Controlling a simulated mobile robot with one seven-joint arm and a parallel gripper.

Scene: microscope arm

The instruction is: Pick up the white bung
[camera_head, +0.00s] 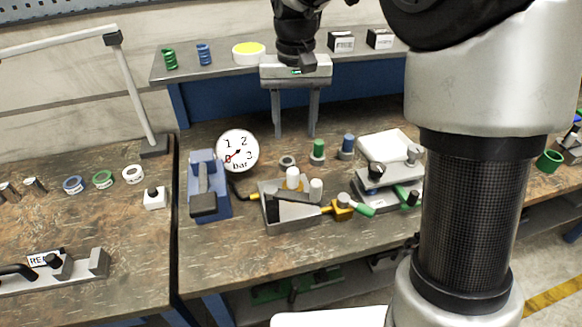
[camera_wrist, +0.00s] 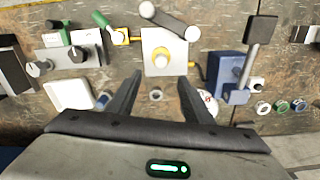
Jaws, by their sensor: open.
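My gripper (camera_head: 294,132) is open and empty, above and behind the block. In the wrist view my fingertips (camera_wrist: 160,78) point toward the block, with the rear white top roughly between their lines.
A dark lever (camera_head: 290,197) crosses the block. A round gauge (camera_head: 237,151) and a blue device (camera_head: 207,190) stand to the left. A green cylinder (camera_head: 318,150), a blue cylinder (camera_head: 347,146) and a grey ring (camera_head: 287,161) are close behind.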

